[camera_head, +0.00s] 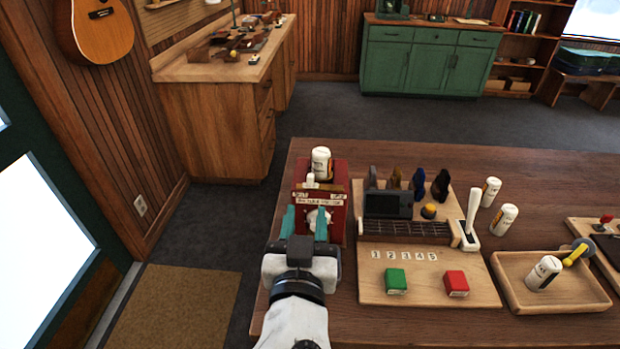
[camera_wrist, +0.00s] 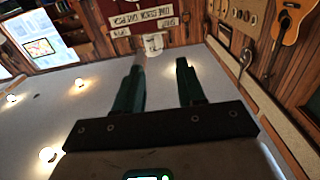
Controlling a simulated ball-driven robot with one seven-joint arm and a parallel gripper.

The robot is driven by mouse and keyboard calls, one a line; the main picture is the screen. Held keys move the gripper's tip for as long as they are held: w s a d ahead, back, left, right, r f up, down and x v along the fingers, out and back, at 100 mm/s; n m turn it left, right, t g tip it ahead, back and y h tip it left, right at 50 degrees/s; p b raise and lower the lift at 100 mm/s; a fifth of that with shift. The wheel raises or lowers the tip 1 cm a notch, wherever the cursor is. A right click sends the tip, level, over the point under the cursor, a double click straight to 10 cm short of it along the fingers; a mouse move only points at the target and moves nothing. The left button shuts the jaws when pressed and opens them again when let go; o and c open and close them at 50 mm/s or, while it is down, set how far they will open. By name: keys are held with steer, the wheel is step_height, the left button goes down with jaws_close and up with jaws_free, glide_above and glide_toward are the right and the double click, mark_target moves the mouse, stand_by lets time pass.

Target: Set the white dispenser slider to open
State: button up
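A red dispenser (camera_head: 336,177) stands at the left part of the wooden table, with small white labels on its front. A white slider piece (camera_head: 318,218) shows low on it, between or just beyond my gripper's fingers. My gripper (camera_head: 305,222) has teal fingers spread apart in front of the dispenser. In the wrist view my gripper (camera_wrist: 160,75) is also open, with a white piece (camera_wrist: 152,44) near the fingertips and a white label reading SHUT (camera_wrist: 168,22) above it. I cannot tell whether the fingers touch the slider.
A wooden board (camera_head: 430,290) right of the dispenser carries a small screen, a white lever (camera_head: 472,215), a green button (camera_head: 395,281) and a red button (camera_head: 456,283). White bottles (camera_head: 503,219) and a tray (camera_head: 507,290) lie further right. A white bottle (camera_head: 321,162) stands at the dispenser.

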mark_target(310, 180)
steer(key=w+p, duration=0.1)
steer(key=w, duration=0.3)
steer(key=w+p, duration=0.1)
steer(key=w, duration=0.3)
steer(key=shift+w+d, duration=0.2)
steer(key=shift+w, duration=0.1)
steer(key=shift+c, duration=0.2)
jaws_close()
